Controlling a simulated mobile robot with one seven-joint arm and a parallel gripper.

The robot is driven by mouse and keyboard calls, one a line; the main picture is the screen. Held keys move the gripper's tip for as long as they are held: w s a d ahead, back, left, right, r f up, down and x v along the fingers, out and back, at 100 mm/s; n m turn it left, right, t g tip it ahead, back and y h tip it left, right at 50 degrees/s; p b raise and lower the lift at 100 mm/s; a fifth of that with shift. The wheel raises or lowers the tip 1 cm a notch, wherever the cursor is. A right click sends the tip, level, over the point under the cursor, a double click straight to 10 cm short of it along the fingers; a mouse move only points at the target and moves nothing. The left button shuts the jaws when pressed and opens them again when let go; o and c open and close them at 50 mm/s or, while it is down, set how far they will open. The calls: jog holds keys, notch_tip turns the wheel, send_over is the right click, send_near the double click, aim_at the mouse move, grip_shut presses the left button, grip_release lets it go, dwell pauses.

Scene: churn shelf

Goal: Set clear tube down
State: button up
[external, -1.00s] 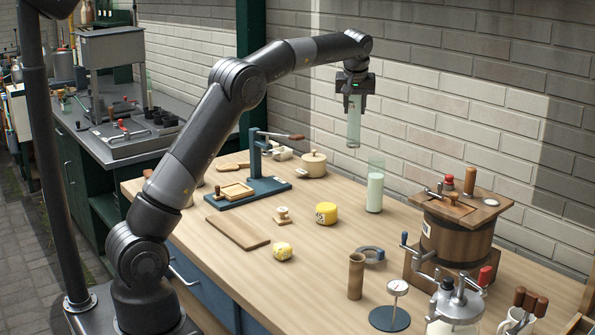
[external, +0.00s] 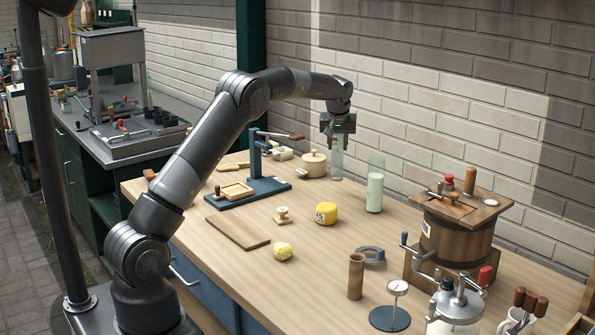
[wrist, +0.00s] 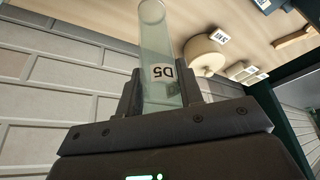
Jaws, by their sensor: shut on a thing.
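The clear tube (external: 337,162) is upright, held from above in my gripper (external: 338,143). Its lower end is at or just above the wooden tabletop (external: 240,210), between the cream lidded pot and a taller glass cylinder; I cannot tell whether it touches. In the wrist view the clear tube (wrist: 157,45) sits between the two fingers of my gripper (wrist: 163,92), with a label reading D5. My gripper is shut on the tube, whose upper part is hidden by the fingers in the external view.
The glass cylinder with white contents (external: 375,188) stands close on the right. The cream pot (external: 313,164) is close on the left. A blue press (external: 258,165) stands further left. A brick wall (external: 430,95) runs behind. Yellow items (external: 326,213) stand in front.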

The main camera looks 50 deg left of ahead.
jog(key=shift+s+x, duration=0.15)
jog(key=shift+x, duration=0.7)
jog(key=shift+s+x, duration=0.15)
jog(key=shift+x, duration=0.65)
jog(key=shift+s+x, duration=0.2)
jog(key=shift+x, duration=0.65)
jog(key=shift+f, duration=0.25)
jog(key=o, duration=1)
jog(key=shift+r, duration=0.1)
